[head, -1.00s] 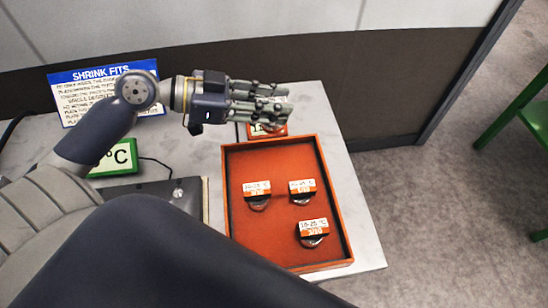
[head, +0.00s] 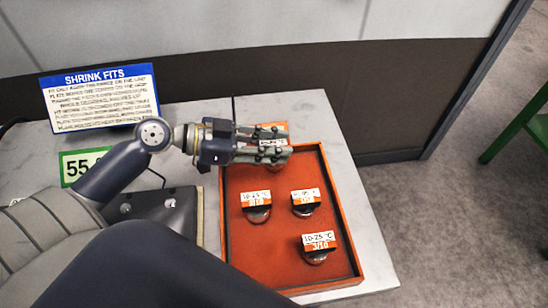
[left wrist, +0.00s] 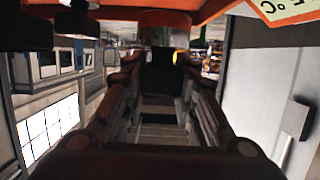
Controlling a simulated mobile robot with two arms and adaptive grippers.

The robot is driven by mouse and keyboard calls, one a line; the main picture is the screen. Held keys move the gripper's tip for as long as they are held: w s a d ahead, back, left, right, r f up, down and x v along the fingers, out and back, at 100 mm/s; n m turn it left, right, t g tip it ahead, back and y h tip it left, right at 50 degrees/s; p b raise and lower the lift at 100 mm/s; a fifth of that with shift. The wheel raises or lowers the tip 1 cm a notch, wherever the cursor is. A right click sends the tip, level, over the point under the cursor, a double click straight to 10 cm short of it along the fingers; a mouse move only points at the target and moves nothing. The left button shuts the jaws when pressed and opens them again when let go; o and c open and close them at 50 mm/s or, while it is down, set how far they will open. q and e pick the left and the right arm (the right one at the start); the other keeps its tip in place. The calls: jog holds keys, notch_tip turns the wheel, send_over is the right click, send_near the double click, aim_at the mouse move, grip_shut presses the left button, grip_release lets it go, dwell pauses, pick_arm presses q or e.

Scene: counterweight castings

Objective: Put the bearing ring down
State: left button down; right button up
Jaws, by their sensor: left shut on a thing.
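My left gripper (head: 274,150) is shut on the bearing ring, above the back edge of the orange-red tray (head: 353,250). In the head view the fingers hide nearly all of the ring. In the left wrist view, a short grey and orange piece (left wrist: 165,28) shows between the fingertips and seems to be the held ring. Three round parts with white and orange tags stand in the tray: one at left (head: 257,207), one at right (head: 305,203) and one at front right (head: 317,248). My right gripper is not in view.
An orange-framed display (head: 273,128) stands behind the tray, close to my left fingers. A green-framed display (head: 80,166) and a blue-headed SHRINK FITS sign (head: 100,97) are at left. The tray's front left is clear. The pale table (head: 350,190) ends right of the tray.

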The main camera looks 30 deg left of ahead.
pick_arm(q)
jog(key=shift+f, duration=1.95)
jog(key=c, duration=1)
grip_release()
jog(key=shift+c, duration=0.2)
jog(key=shift+s, duration=0.1)
jog(key=p+v, duration=0.1)
jog(key=v, duration=1.1)
